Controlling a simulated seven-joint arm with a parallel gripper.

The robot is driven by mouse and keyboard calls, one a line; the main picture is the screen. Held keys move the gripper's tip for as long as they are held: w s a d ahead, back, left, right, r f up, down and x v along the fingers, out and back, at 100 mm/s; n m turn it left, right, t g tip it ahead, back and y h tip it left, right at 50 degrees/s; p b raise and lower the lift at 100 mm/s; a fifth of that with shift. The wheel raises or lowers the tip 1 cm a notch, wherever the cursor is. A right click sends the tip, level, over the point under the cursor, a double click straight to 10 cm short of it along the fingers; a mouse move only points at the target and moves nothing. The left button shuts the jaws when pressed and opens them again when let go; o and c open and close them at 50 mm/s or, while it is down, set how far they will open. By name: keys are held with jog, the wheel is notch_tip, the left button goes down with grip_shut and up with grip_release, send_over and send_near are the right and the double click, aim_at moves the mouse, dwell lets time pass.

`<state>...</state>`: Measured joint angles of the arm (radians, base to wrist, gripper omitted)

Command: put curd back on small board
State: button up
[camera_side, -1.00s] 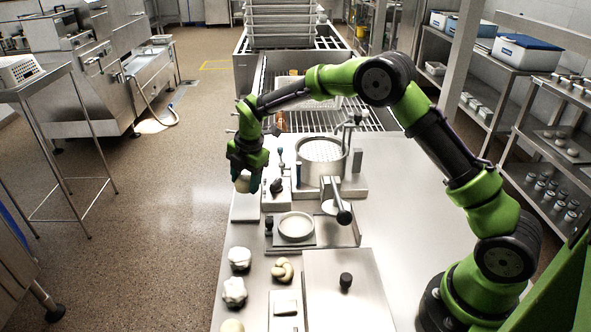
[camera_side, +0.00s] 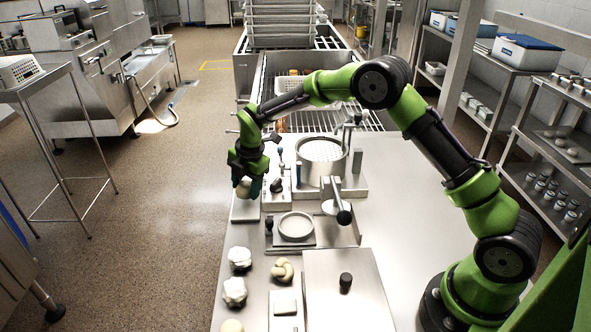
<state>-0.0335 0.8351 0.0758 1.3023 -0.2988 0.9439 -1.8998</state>
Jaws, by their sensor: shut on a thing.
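My gripper (camera_side: 246,187) is shut on a pale, rounded curd (camera_side: 242,188), which shows between the dark fingers and is partly hidden by them. The gripper points down over a small flat light board (camera_side: 244,213) at the left edge of the table. The curd is close above the board's far part; I cannot tell whether it touches. A second small board (camera_side: 284,323) near the front carries a white block (camera_side: 285,302).
Several pale lumps (camera_side: 235,291) lie at front left. A lidded plate (camera_side: 345,305) with a dark knob is at front. The table's right side is clear.

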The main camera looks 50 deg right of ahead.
jog(key=shift+f, duration=0.55)
dwell(0.4)
jog(key=o, duration=1.2)
jog(key=shift+c, duration=0.2)
jog(key=shift+o, duration=0.3)
jog(key=shift+s+f, duration=0.1)
jog(key=shift+s, duration=0.05)
jog(key=shift+d+r, duration=0.2)
jog(key=shift+r, duration=1)
jog(key=shift+a+r, duration=0.2)
jog(key=shift+r, duration=2.7)
